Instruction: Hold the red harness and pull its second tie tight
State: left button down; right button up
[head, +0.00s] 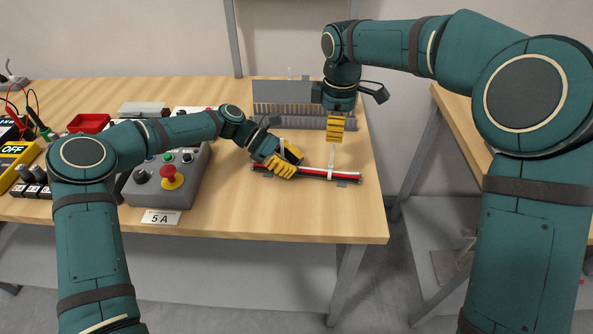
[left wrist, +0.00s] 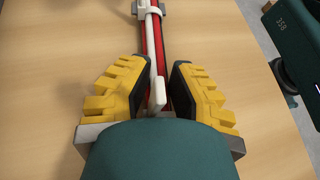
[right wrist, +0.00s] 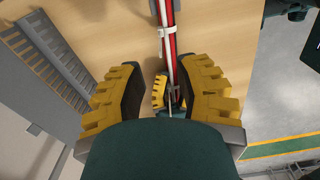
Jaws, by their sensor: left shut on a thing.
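The red harness (head: 318,172), a bundle of red, white and dark strands, lies along the right front of the table. My left gripper (head: 284,165) is shut on its left part. A second white tie (head: 331,160) stands up from the harness further right. My right gripper (head: 335,128) is above that tie, pointing down. In the right wrist view its fingers (right wrist: 160,72) are apart, with the harness (right wrist: 171,45) beyond them.
A grey slotted rack (head: 295,100) stands behind the harness. A grey control box (head: 165,180) with a red knob is left of my left gripper. A red tray (head: 90,123) and a yellow meter (head: 14,158) are further left. The table's right edge is close to the harness.

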pick_arm(q)
jog(key=shift+a+f, duration=0.1)
jog(key=shift+f, duration=0.15)
jog(key=c, duration=0.9)
grip_release()
jog(key=shift+o, duration=0.2)
jog(key=shift+r, duration=0.1)
jog(key=shift+r, duration=0.1)
jog(key=v, duration=1.1)
jog(key=shift+w+a+r, duration=0.1)
jog(key=shift+w+a, duration=0.1)
jog(key=shift+a, duration=0.15)
jog(key=shift+s, duration=0.1)
